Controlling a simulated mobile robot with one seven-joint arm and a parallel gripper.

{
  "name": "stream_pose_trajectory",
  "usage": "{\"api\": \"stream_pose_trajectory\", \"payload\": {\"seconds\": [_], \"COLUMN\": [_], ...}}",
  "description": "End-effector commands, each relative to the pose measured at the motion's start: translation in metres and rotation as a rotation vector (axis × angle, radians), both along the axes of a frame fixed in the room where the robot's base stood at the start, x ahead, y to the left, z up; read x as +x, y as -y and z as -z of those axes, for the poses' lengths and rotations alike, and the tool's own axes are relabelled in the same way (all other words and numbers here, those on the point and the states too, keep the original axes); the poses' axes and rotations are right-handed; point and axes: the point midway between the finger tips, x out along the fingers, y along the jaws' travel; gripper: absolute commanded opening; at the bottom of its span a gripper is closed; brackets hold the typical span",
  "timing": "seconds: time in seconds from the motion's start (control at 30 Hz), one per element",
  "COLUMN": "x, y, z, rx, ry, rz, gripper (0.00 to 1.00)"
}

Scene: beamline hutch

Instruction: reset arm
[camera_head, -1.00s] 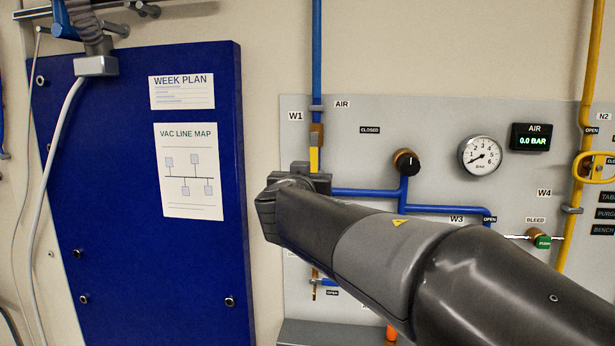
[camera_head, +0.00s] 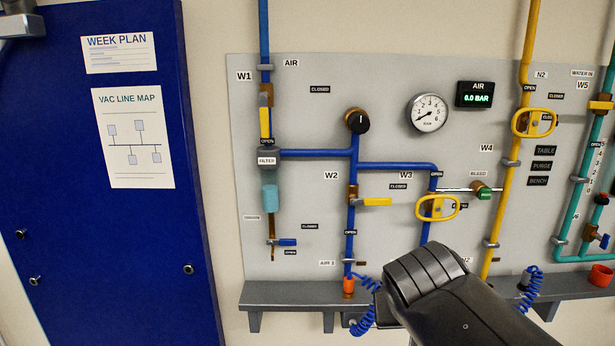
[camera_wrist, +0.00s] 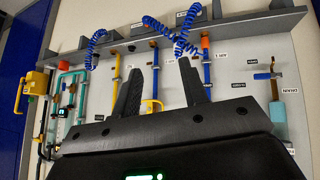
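My gripper (camera_wrist: 160,82) shows in the wrist view with its two dark fingers apart and nothing between them. Its fingertips appear in front of the grey pipe panel, clear of the pipes as far as I can tell. The wrist view shows the panel upside down, with the shelf at the top. In the head view my folded dark arm (camera_head: 440,285) is at the lower middle, in front of the shelf and the panel's lower edge. The gripper itself is hidden there.
The grey panel (camera_head: 320,75) carries blue, yellow and teal pipes, a gauge (camera_head: 428,113) and an AIR display (camera_head: 481,94) reading 0.0 BAR. A grey shelf (camera_head: 290,295) with coiled blue hoses (camera_head: 364,318) runs below. A blue board (camera_head: 80,230) stands left.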

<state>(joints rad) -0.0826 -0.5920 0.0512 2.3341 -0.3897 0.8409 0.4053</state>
Motion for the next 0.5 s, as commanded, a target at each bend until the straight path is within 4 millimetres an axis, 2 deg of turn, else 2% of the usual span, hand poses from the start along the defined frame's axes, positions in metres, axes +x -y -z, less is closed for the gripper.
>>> {"api": "stream_pose_trajectory", "payload": {"seconds": [0.03, 0.1, 0.2, 0.33, 0.5], "x": [-0.019, -0.039, -0.059, -0.072, -0.075], "y": [0.002, -0.001, -0.006, -0.012, -0.014], "z": [0.014, 0.03, 0.047, 0.057, 0.06], "rx": [0.038, 0.085, 0.143, 0.185, 0.195], "ry": [-0.036, -0.08, -0.116, -0.136, -0.141], "rz": [-0.014, -0.048, -0.092, -0.13, -0.141], "gripper": [0.4, 0.4, 0.4, 0.4, 0.4]}}
